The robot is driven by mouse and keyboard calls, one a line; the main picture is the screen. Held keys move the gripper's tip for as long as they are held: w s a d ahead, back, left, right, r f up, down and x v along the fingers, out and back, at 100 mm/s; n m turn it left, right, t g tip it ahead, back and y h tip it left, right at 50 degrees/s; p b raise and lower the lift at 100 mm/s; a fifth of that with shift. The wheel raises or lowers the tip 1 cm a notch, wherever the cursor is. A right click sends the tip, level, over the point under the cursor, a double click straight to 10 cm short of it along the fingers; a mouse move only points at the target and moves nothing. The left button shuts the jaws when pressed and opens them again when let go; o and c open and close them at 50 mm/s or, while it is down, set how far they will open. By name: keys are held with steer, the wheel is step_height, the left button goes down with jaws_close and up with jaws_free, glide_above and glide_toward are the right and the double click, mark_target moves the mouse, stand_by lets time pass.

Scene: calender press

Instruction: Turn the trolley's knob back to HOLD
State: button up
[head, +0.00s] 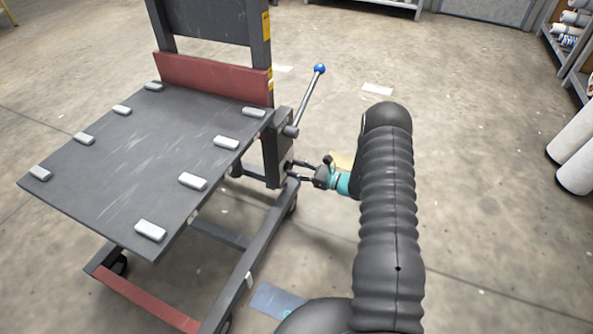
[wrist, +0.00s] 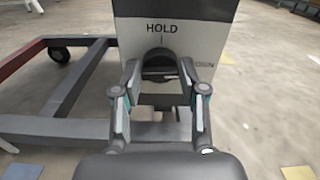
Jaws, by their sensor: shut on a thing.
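The trolley (head: 120,150) stands at the left in the head view, with a dark flat platform and an upright mast. In the wrist view its control box (wrist: 200,30) shows a pale face with the word HOLD above a short tick mark. My gripper (wrist: 159,72) is shut on the knob, one finger on each side. In the head view my gripper (head: 290,170) reaches the box from the right.
A lever with a blue ball (head: 319,69) rises from the box above my gripper. Several white pads (head: 151,230) line the platform edges. The trolley's lower frame (wrist: 60,128) lies left of my gripper. Floor to the right is open, up to white rolls (head: 575,150).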

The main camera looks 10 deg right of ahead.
steer(key=n+b, duration=0.2)
steer(key=n, duration=0.3)
steer(key=n+b, duration=0.3)
steer(key=n, duration=0.3)
steer(key=n+b, duration=0.3)
steer(key=n, duration=0.3)
steer(key=shift+s+a+f, duration=0.15)
steer(key=shift+a+f, duration=0.05)
steer(key=shift+f, duration=0.05)
stand_by(0.5)
steer(key=o, duration=1.1)
steer(key=shift+o, duration=0.2)
steer(key=v, duration=1.2)
